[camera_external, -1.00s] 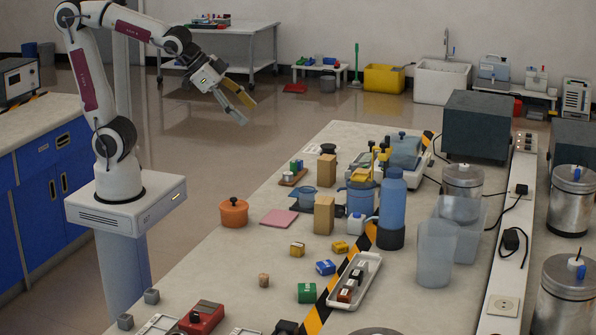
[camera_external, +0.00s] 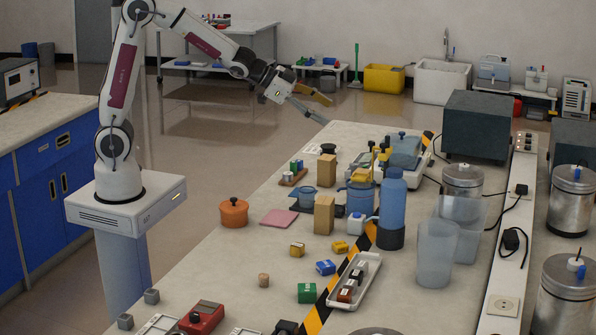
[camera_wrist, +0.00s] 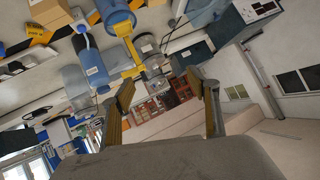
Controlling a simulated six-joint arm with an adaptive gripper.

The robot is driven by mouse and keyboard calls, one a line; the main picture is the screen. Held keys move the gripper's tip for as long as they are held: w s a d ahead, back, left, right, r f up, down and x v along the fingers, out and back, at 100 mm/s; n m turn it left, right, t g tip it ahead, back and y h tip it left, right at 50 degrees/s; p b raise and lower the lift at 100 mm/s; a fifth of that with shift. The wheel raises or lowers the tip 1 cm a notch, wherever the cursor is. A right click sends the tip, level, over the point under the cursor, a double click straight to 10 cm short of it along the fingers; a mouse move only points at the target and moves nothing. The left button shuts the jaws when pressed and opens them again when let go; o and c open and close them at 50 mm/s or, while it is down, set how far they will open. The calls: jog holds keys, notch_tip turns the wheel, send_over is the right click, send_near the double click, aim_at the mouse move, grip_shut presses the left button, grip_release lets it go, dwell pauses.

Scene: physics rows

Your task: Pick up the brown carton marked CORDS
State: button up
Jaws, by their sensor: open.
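Two plain brown cartons stand upright on the bench: a nearer carton (camera_external: 324,214) beside the blue jug, and a farther carton (camera_external: 327,170) toward the back. I cannot read CORDS on either. A brown box (camera_wrist: 48,12), probably one of these, is cut off at the upper left of the wrist view. My gripper (camera_external: 326,111) is open and empty, high above the far end of the bench, well apart from both cartons. Its two spread fingers also show in the wrist view (camera_wrist: 167,92), with nothing between them.
A tall blue bottle (camera_external: 392,205), a blue jug (camera_external: 361,197) and a small white bottle (camera_external: 357,227) crowd the nearer carton's right. An orange pot (camera_external: 234,212) and pink pad (camera_external: 279,218) lie left. Several small boxes lie in front. The bench's left edge is fairly clear.

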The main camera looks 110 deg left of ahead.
jog(key=w+a+f+m+t+h, duration=0.15)
jog(key=w+a+f, duration=0.25)
jog(key=a+f, duration=0.4)
jog(key=t+h, duration=0.1)
jog(key=h, duration=0.3)
send_near(358, 171)
jog(key=f+x, duration=0.1)
jog(key=x, duration=0.3)
jog(key=shift+s+r, duration=0.2)
jog(key=shift+s, duration=0.15)
jog(key=shift+d, duration=0.1)
jog(key=shift+x, duration=1.3)
jog(key=shift+w+r, duration=0.1)
jog(key=shift+w, duration=0.1)
jog(key=shift+x, duration=2.4)
jog(key=shift+w+r, duration=0.1)
jog(key=shift+r, duration=0.1)
jog(key=c, duration=1.2)
